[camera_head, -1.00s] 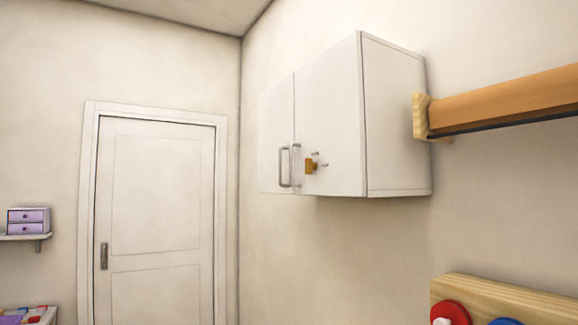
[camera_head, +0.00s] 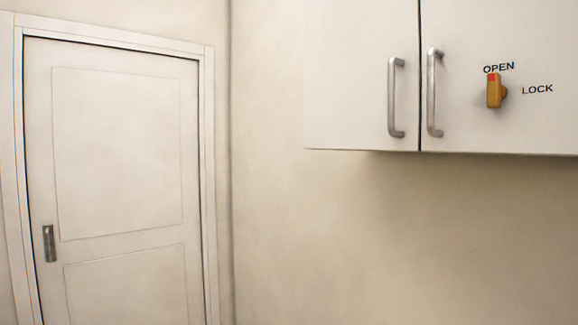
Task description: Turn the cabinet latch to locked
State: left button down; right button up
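The cabinet (camera_head: 350,80) is white and hangs on the wall at the upper right. Its latch (camera_head: 494,93) is an orange-yellow knob on the right door, standing upright. A red mark at its top end points to the word OPEN (camera_head: 498,68). The word LOCK (camera_head: 537,89) is printed to the right of the latch. Both cabinet doors look shut. Neither of my grippers shows in the view.
Two grey bar handles, the left one (camera_head: 396,97) and the right one (camera_head: 434,92), stand out from the cabinet doors beside the latch. A white room door (camera_head: 120,150) is closed at the left. The wall below the cabinet is bare.

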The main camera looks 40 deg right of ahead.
aim_at(496, 92)
jog(key=i, duration=2.45)
jog(key=z, duration=3.5)
jog(key=i, duration=0.5)
